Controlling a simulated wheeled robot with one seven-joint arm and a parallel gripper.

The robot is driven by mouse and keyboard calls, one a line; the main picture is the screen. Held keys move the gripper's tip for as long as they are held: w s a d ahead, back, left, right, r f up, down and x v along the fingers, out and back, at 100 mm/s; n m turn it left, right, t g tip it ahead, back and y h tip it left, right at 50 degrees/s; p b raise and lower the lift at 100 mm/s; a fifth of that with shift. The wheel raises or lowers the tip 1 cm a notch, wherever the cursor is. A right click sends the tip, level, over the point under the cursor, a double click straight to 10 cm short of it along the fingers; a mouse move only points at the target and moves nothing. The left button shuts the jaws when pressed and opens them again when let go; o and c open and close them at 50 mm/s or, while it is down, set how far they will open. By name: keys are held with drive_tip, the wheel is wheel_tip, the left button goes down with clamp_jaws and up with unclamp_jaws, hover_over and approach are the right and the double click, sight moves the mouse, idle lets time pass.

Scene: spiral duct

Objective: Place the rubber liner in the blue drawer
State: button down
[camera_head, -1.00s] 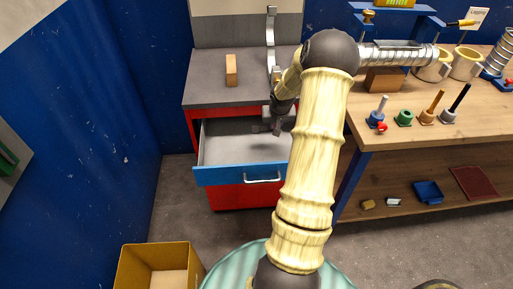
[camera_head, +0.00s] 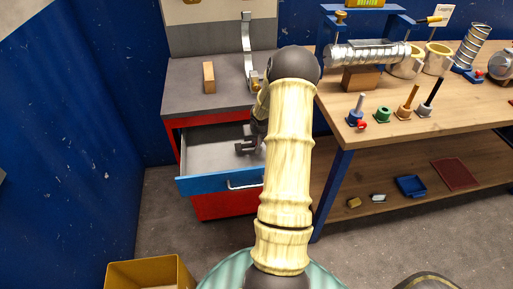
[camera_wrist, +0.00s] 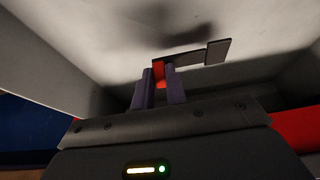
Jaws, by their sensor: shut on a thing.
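The blue drawer (camera_head: 207,185) is pulled open from the red cabinet under a grey top, left of the workbench. My gripper (camera_head: 243,148) is inside the drawer's outline in the head view, partly hidden by my arm. In the wrist view, my gripper (camera_wrist: 160,84) is shut on a small piece with a red part between the fingers and a dark grey flat strip reaching right. I take this piece to be the rubber liner (camera_wrist: 216,53). It appears above the pale drawer floor, with a shadow beyond; whether it touches is unclear.
A wooden block (camera_head: 209,77) and an upright metal strip (camera_head: 247,45) stand on the cabinet top. The workbench (camera_head: 335,112) on the right holds a spiral duct (camera_head: 368,53), pegs and rings. A yellow bin (camera_head: 150,272) stands on the floor at front left.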

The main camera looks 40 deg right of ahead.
drive_tip(key=shift+d, duration=0.1)
drive_tip(key=shift+f+b, duration=0.35)
drive_tip(key=shift+f, duration=1.5)
drive_tip(key=shift+s, duration=0.1)
drive_tip(key=shift+f, duration=0.1)
drive_tip(key=c, duration=1.4)
unclamp_jaws()
drive_tip(key=shift+c, duration=0.2)
drive_tip(key=p+v, duration=0.1)
drive_tip(key=v, duration=1.1)
drive_tip(key=shift+p, duration=0.35)
